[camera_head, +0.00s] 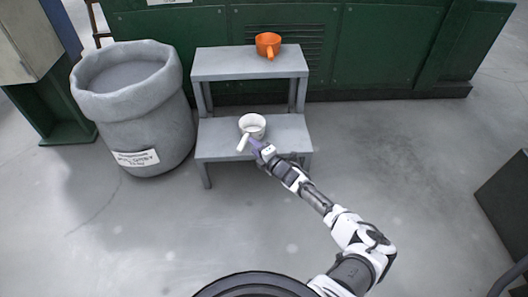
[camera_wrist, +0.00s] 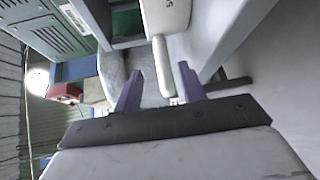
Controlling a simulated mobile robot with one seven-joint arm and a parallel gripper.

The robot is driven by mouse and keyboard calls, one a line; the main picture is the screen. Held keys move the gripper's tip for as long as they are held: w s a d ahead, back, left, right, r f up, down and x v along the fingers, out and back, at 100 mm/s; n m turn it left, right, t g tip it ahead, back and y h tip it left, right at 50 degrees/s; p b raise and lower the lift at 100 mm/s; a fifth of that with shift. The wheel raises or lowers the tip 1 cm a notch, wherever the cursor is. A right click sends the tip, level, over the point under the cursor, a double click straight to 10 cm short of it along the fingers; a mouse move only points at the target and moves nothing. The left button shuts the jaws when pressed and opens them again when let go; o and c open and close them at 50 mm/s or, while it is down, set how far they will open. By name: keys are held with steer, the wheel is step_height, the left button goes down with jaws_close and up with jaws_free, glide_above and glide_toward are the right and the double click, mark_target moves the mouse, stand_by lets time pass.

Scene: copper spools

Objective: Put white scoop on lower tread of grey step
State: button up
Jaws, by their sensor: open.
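The white scoop (camera_head: 253,124) sits on the lower tread (camera_head: 288,138) of the grey step in the head view, its handle sticking out over the front edge toward the lower left. My gripper (camera_head: 256,146) is at the front edge of that tread, close to the handle. In the wrist view the scoop (camera_wrist: 165,14) is at the top, and its handle points down between my two purple fingers (camera_wrist: 160,90). The fingers are apart, with gaps to the handle on both sides. Contact with the handle does not show.
An orange scoop (camera_head: 268,43) stands on the upper tread (camera_head: 225,65). A large grey bin (camera_head: 140,115) stands close to the left of the step. Green machinery (camera_head: 400,45) lines the back. The floor right of the step is clear up to a dark box (camera_head: 505,200).

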steer(key=p+v, duration=0.1)
steer(key=v, duration=0.4)
steer(key=shift+s+d, duration=0.1)
steer(key=shift+s, duration=0.2)
